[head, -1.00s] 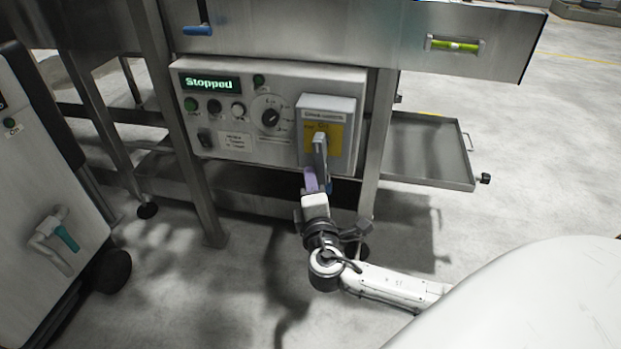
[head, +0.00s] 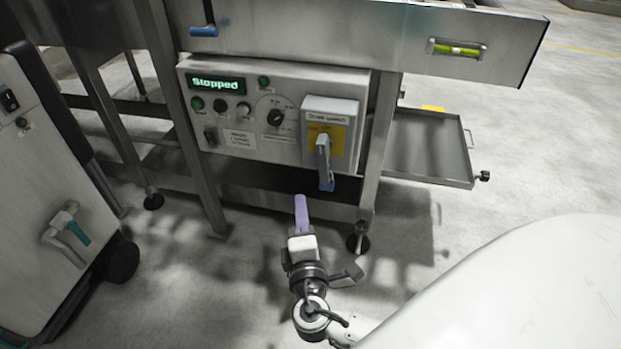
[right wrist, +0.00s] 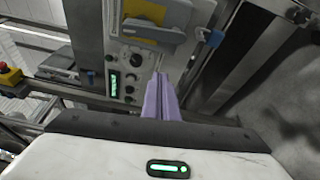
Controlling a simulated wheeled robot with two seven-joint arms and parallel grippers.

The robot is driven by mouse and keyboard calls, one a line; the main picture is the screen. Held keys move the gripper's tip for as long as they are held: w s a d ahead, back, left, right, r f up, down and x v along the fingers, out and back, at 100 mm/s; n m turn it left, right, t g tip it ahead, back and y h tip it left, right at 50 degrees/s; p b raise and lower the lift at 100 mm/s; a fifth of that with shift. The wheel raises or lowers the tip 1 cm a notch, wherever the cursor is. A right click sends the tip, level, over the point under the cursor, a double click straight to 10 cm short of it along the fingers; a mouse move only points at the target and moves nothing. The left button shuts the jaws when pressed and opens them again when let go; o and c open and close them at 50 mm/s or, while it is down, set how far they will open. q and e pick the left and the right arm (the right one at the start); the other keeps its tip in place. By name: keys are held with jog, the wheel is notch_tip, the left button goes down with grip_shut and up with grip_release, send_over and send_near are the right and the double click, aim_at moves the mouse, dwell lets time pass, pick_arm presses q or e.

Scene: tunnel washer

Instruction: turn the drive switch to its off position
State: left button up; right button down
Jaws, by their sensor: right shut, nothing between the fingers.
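The drive switch is a grey box (head: 347,111) with a yellow plate (head: 339,136), at the right end of the control panel. The yellow plate (right wrist: 145,12) and grey handle (right wrist: 150,32) also show at the top of the right wrist view. My right gripper (head: 301,200) has purple fingers, shut and empty, below and slightly left of the handle, apart from it. The fingers (right wrist: 160,97) also show in the right wrist view. My left gripper is out of view.
The control panel (head: 285,147) has a display reading "Stopped" (head: 216,84), several buttons and a rotary dial (head: 276,117). A metal leg (head: 377,150) stands just right of the switch. A tray (head: 425,150) sticks out farther right. A grey cabinet (head: 45,180) stands at left.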

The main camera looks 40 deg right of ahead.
aim_at(324, 161)
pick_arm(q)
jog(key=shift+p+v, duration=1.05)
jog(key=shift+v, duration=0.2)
pick_arm(e)
jog(key=w+d, duration=0.5)
jog(key=d, duration=0.2)
jog(key=shift+w+d, duration=0.15)
jog(key=shift+w, duration=0.05)
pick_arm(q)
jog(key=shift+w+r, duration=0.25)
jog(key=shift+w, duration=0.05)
pick_arm(e)
jog(key=shift+r, duration=0.1)
